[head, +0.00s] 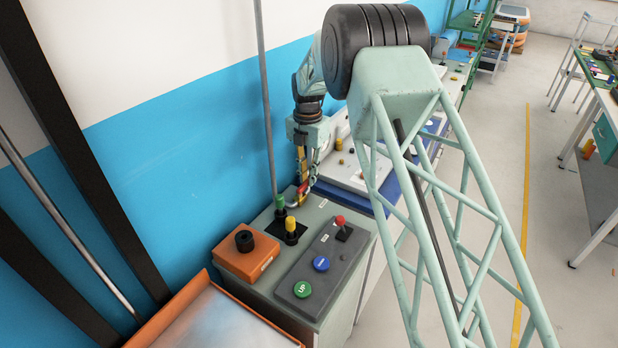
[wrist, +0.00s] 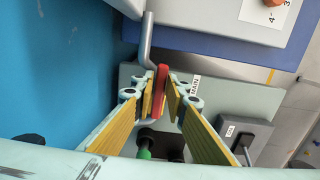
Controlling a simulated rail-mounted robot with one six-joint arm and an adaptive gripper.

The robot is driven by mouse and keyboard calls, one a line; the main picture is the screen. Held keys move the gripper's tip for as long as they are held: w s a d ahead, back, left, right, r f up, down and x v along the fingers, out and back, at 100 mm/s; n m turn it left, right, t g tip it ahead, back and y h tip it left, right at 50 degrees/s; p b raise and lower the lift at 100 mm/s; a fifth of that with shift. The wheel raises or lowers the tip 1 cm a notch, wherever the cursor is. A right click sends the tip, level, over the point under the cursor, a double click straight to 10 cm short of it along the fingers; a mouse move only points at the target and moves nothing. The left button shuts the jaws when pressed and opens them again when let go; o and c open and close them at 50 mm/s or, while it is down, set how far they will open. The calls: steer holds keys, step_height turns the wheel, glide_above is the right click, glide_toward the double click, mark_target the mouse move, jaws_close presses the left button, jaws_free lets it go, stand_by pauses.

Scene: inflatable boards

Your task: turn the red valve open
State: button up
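The red valve handle (wrist: 161,80) shows in the wrist view as a narrow upright red bar in front of a bent grey pipe (wrist: 147,42). My gripper (wrist: 160,92) has its yellow-padded fingers on either side of this handle. The fingertips are very close to it, and I cannot tell whether both pads touch it. In the head view my gripper (head: 307,187) points down at the pipe at the back of the grey-green cabinet (head: 345,262). There the handle is mostly hidden by the fingers.
A green knob (head: 280,203) and a yellow knob (head: 291,224) stand just in front. A grey control box (head: 322,262) has a red-topped lever (head: 340,221) and blue and green buttons. An orange box (head: 245,252) sits at left. The blue wall (head: 190,150) is close behind.

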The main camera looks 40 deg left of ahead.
steer(key=o, duration=0.3)
steer(key=shift+r, duration=6)
